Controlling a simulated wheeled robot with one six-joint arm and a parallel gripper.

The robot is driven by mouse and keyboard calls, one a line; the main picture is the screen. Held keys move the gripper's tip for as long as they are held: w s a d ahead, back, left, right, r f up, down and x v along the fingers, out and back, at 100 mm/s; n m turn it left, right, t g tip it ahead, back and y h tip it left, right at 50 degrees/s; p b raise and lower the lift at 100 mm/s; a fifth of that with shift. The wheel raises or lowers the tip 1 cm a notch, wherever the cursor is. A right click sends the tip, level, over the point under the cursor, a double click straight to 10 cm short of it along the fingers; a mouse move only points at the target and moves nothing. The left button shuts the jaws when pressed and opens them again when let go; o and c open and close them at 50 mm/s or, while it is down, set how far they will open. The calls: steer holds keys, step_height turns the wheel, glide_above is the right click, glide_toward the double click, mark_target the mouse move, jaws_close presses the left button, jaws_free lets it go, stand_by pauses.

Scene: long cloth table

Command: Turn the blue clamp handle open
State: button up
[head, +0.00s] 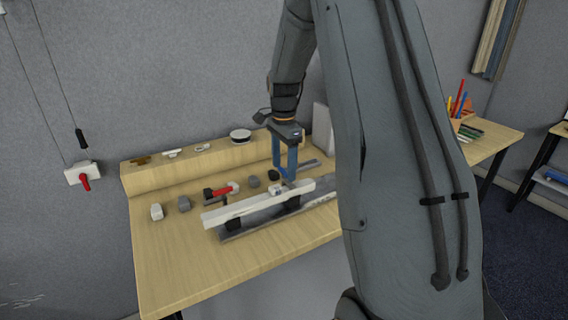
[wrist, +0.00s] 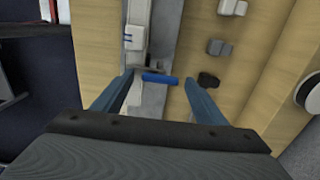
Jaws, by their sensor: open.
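The blue clamp handle (wrist: 160,79) shows in the wrist view as a short bar lying crosswise over the grey rail. My gripper (wrist: 158,84) is open, with one blue finger to the left of the handle and one to its right. Gaps show between the fingers and the handle, and I cannot tell the height between them. In the head view my gripper (head: 285,176) points down over the far part of the white bar and rail. The blue handle cannot be made out there, close to the blue fingers.
Several small grey blocks (head: 184,203) lie on the wooden table (head: 175,255). A raised wooden ledge (head: 190,165) behind carries small fittings and a round white-topped thing (head: 240,135). The table's front left is clear.

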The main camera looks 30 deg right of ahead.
steer(key=c, duration=1.1)
steer(key=shift+o, duration=0.2)
steer(key=shift+n, duration=0.3)
steer(key=n, duration=0.3)
steer(key=shift+n, duration=0.4)
steer(key=n+p, duration=0.1)
steer(key=n, duration=0.8)
steer(key=shift+n+p, duration=0.35)
steer(key=shift+n, duration=1.85)
steer(key=shift+w, duration=0.1)
